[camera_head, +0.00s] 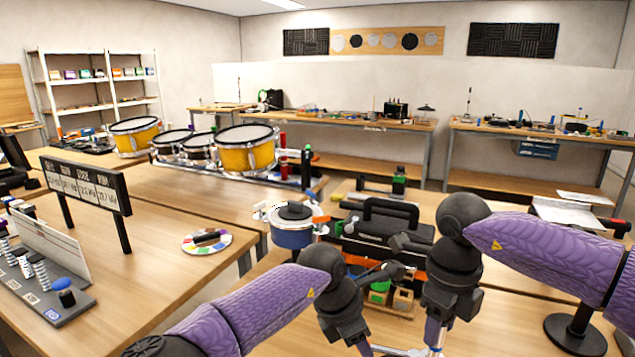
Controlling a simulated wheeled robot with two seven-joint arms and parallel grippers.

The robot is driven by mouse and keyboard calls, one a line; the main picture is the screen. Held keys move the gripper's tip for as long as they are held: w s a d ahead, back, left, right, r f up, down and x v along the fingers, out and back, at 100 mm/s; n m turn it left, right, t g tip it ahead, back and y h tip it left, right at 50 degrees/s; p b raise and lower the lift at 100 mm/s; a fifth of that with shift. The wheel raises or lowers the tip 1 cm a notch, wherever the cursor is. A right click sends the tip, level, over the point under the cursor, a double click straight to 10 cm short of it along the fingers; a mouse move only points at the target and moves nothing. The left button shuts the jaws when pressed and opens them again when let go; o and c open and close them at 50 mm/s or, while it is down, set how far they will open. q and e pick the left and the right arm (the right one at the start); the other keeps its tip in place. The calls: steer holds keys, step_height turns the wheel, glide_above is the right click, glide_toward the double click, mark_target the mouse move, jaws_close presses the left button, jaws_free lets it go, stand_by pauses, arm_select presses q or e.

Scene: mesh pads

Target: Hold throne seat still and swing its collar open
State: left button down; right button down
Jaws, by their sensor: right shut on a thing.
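My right gripper (433,342) points down at the bottom edge, right of centre. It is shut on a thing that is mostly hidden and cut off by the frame. My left gripper (364,348) also points down, a short way to its left. Its fingertips are at or below the bottom edge, so I cannot tell whether it is open or shut. A few small metallic parts (398,350) show low between the two grippers. I cannot make out the throne seat or its collar clearly from this view.
A black case (385,222) and a blue-sided drum (292,236) stand behind my grippers. A round black base (575,335) is at lower right. The left table (160,270) has bare room.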

arm_select(q)
steer(key=shift+c, duration=1.5)
jaws_free()
steer(key=v, duration=0.8)
arm_select(e)
steer(key=shift+c, duration=1)
jaws_free()
